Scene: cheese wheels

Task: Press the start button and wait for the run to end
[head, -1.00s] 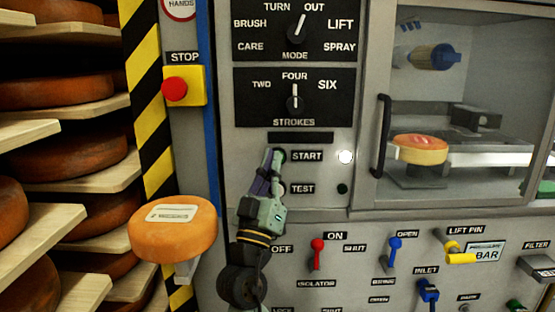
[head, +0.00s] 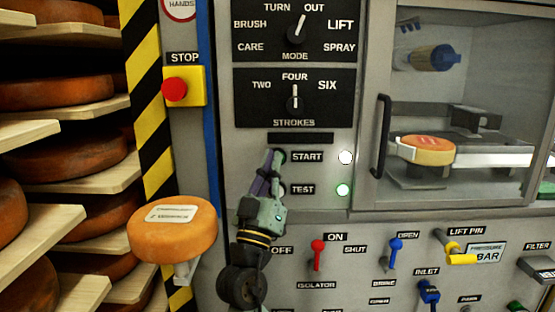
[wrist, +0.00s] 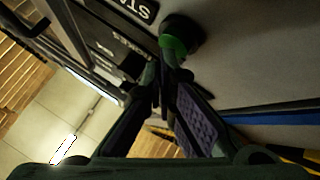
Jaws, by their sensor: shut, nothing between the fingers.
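The green start button (head: 282,156) is on the machine panel beside the START label, partly hidden by my fingertips. In the wrist view, the green button (wrist: 178,42) with a dark collar is just beyond my fingertips. My gripper (head: 272,156) is shut and empty, pointing up along the panel at the button's left side. It also shows in the wrist view (wrist: 166,62). I cannot tell whether the fingers touch the button. The lamp (head: 345,157) by START glows white. A cheese wheel (head: 427,150) is behind the cabinet window.
A red STOP button (head: 174,90) on a yellow box is at the left. A labelled cheese wheel (head: 173,229) sits on a small support left of my arm. Shelves of cheese stand far left. Red (head: 317,248) and blue levers (head: 396,248) are below right.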

